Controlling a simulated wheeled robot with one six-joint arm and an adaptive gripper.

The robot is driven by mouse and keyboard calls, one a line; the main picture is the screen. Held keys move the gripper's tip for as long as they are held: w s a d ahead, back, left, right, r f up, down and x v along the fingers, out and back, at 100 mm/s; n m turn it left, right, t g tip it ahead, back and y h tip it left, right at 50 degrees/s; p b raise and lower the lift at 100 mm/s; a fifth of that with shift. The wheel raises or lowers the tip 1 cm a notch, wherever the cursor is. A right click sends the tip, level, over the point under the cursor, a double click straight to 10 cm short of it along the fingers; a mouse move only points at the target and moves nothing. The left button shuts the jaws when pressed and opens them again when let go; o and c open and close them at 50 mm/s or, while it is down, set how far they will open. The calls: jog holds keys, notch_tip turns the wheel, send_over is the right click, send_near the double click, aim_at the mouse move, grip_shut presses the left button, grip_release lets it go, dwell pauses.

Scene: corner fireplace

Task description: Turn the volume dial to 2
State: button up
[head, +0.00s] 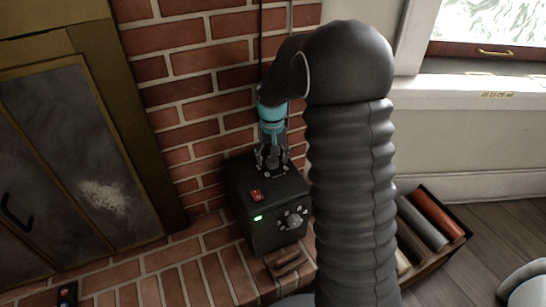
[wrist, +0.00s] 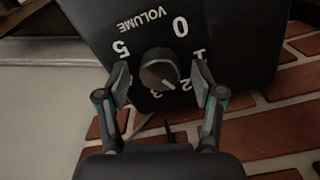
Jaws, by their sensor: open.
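In the wrist view the round dark dial (wrist: 158,68) is ringed by white numbers and the word VOLUME; 0, 1, 2, 3 and 5 show, and 4 is hidden. A pale mark on the dial seems to point between 2 and 3. My gripper (wrist: 160,82) is open, one finger on each side of the dial, with visible gaps. In the head view my gripper (head: 272,162) appears at the box's top.
A brick wall (head: 210,60) rises behind the box, and dark metal doors (head: 70,160) are at left. A crate (head: 460,245) of rolled items stands at right. A small brown object (head: 287,264) lies before the box. My arm hides part of the middle.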

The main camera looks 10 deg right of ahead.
aim_at(274, 162)
notch_tip(274, 162, up, 12)
dwell(0.6)
jog(key=f, duration=0.1)
jog(key=s+f, duration=0.1)
jog(key=shift+s+f+n, duration=0.25)
jog(key=shift+f+n, duration=0.05)
jog(key=s+r+t, duration=0.2)
jog(key=s+r, duration=0.2)
jog(key=s, duration=1)
jog(key=s+r+t, duration=0.3)
jog(key=s, duration=1.1)
jog(key=shift+r+n+t, duration=0.3)
jog(key=shift+r+n, duration=0.1)
jog(key=shift+s, duration=0.1)
